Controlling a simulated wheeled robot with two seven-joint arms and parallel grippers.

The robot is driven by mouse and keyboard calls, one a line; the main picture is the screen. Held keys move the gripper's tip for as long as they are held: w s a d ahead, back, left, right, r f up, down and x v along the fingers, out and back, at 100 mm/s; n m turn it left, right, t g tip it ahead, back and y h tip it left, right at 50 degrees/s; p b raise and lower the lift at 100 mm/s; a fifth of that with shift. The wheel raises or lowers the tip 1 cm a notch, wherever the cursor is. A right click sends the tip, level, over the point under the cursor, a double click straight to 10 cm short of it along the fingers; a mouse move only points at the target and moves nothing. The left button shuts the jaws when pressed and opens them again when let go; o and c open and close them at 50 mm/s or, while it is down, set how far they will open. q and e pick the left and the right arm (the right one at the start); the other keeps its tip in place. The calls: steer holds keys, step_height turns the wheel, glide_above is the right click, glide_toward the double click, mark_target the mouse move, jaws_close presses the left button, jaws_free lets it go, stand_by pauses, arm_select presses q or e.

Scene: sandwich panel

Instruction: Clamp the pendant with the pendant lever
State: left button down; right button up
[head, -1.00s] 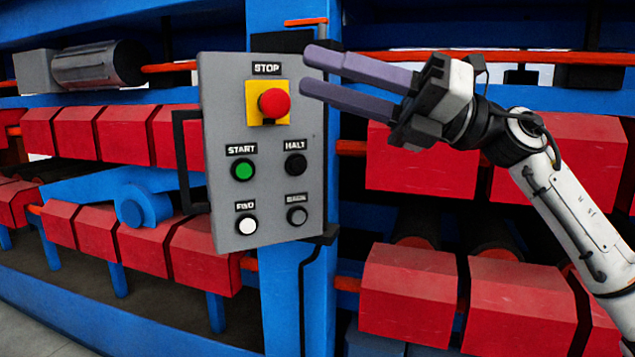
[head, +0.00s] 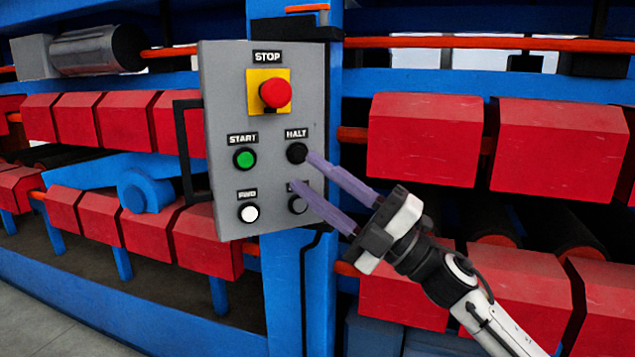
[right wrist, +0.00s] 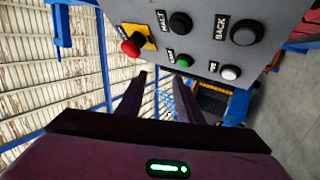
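The pendant (head: 222,110) is a grey panel on a blue post, with a red STOP knob (head: 275,94), a green START button (head: 244,158) and several other buttons. It also shows in the right wrist view (right wrist: 215,12), tilted. My right gripper (head: 301,170) is open and empty. Its purple fingers overlap the pendant's lower right in the head view, near the HALT button (head: 297,153), and partly cover the button below it. I cannot tell whether they touch. A thin black part shows at the pendant's lower right; I cannot tell if it is the lever. My left gripper is out of view.
A black bracket handle (head: 184,150) stands off the pendant's left side. The blue post (head: 290,285) runs below it. Red blocks (head: 425,140) on blue and orange rails fill both sides, with several close behind my right arm. Bare floor (head: 60,325) shows at lower left.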

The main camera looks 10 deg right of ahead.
steer(key=shift+f, duration=0.25)
steer(key=s+d+f+m+t+h, duration=0.1)
steer(key=s+d+f+m+h, duration=0.15)
steer(key=f+m+h, duration=1.05)
steer(key=s+d+f+m+t, duration=0.1)
steer(key=s+f+m, duration=0.35)
steer(key=f, duration=1.55)
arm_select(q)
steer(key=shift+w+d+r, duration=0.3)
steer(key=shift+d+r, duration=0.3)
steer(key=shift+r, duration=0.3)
arm_select(e)
steer(key=s+f+m+g+h, duration=0.3)
steer(key=s+f+m+g, duration=0.5)
steer(key=s+f, duration=1.4)
steer(key=shift+a+f, duration=0.2)
steer(key=shift+f, duration=0.05)
